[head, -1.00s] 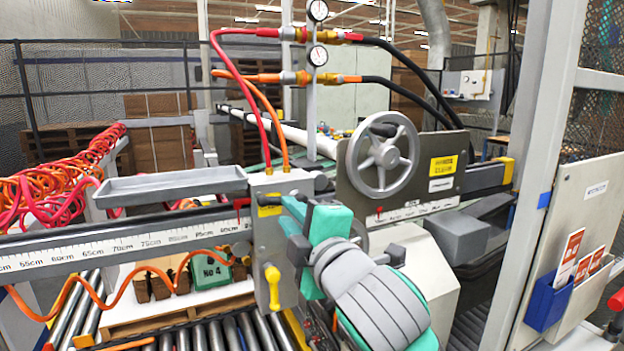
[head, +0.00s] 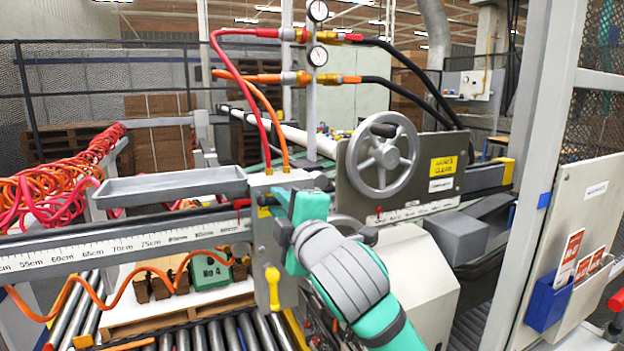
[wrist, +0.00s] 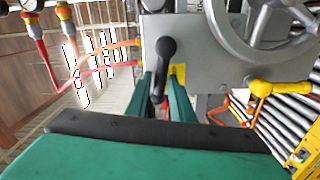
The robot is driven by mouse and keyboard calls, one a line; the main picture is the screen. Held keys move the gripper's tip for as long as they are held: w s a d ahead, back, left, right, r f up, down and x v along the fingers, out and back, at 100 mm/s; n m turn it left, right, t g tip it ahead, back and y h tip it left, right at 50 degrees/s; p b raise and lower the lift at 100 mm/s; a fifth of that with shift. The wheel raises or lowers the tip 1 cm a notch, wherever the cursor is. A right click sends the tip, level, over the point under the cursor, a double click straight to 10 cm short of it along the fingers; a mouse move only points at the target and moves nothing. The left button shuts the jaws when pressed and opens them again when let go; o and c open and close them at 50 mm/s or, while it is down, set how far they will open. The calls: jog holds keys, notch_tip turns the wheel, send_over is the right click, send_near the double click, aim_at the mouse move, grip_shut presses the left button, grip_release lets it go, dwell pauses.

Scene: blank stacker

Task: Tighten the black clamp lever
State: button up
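The black clamp lever (wrist: 166,55) shows in the wrist view on a grey metal block (wrist: 205,70). It has a round hub at its upper end and a long handle pointing down. My gripper (wrist: 161,92) has its two green fingers on either side of the lever's lower end. The fingers stand apart, and I cannot tell whether either touches the lever. In the head view my gripper (head: 290,212) is in front of the grey clamp block (head: 262,232) and hides the lever.
A grey handwheel (head: 383,155) stands right of the block. A yellow handle (head: 272,285) hangs low on the block's front. Red and orange hoses (head: 270,115) rise above it. A ruler rail (head: 130,243) and a grey tray (head: 175,184) lie to the left.

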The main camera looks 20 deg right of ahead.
jog(key=r+m, duration=0.1)
jog(key=m, duration=0.1)
jog(key=d+r+m, duration=0.1)
jog(key=m, duration=0.2)
jog(key=r+m, duration=0.1)
jog(key=m, duration=0.2)
jog(key=shift+w+d+r, duration=0.15)
jog(key=shift+w+d, duration=0.05)
jog(key=shift+d, duration=0.2)
jog(key=m, duration=0.1)
jog(key=d+m, duration=0.1)
jog(key=m, duration=0.1)
jog(key=d+m, duration=0.1)
jog(key=m, duration=0.1)
jog(key=shift+r, duration=0.4)
jog(key=m, duration=0.1)
jog(key=d+m, duration=0.1)
jog(key=m, duration=0.1)
jog(key=shift+d+m, duration=0.3)
jog(key=s, duration=0.9)
jog(key=shift+d, duration=0.15)
jog(key=shift+r, duration=0.1)
